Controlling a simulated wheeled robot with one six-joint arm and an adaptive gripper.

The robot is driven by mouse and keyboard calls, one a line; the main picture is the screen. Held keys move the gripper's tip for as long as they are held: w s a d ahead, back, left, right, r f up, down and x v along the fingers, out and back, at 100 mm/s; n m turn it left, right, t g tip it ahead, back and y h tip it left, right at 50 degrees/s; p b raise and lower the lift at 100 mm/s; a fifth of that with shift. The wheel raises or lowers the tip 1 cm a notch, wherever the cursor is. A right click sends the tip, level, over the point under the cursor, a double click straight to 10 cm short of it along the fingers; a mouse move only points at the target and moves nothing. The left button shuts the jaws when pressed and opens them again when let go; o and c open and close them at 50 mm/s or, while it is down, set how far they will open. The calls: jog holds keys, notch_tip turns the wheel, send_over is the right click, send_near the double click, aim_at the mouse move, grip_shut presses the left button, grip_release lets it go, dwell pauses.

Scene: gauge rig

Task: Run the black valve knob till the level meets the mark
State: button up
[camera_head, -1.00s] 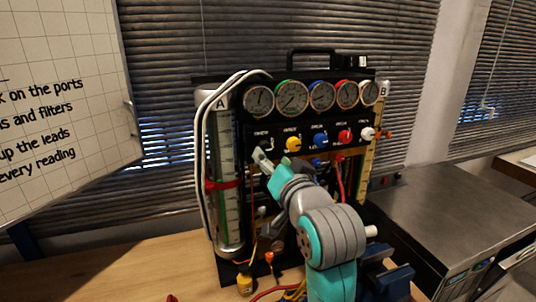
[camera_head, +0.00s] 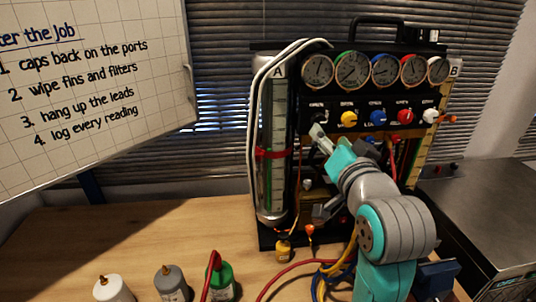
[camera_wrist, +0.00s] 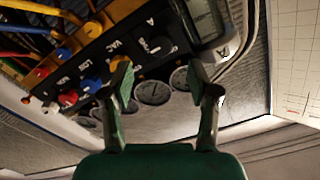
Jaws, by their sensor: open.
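The gauge rig (camera_head: 345,110) stands on the bench. Its black valve knob (camera_wrist: 156,46) shows in the wrist view between and beyond my fingertips, at the end of the knob row. In the head view my gripper (camera_head: 318,131) covers most of that knob. My gripper (camera_wrist: 163,82) is open and empty, its two fingers spread before the panel; I cannot tell if either touches the knob. The clear level tube A (camera_head: 272,185) stands at the rig's left with a red band (camera_head: 270,154) around it as a mark. A green strip shows inside; the exact level is unclear.
Yellow (camera_head: 349,118), blue (camera_head: 378,117), red (camera_head: 405,116) and white (camera_head: 430,116) knobs sit to the right, below several round gauges. White hoses (camera_head: 252,130) run beside tube A. Bottles (camera_head: 170,283) and loose leads stand in front. A whiteboard (camera_head: 90,80) hangs left.

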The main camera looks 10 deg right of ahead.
aim_at(320, 122)
jog(key=shift+s, duration=0.1)
jog(key=w+n, duration=0.2)
jog(key=w, duration=0.2)
jog(key=w+n, duration=0.1)
jog(key=w, duration=0.4)
jog(key=shift+r+n, duration=0.1)
jog(key=shift+n, duration=0.3)
dwell(0.3)
jog(key=shift+s, duration=0.1)
grip_shut()
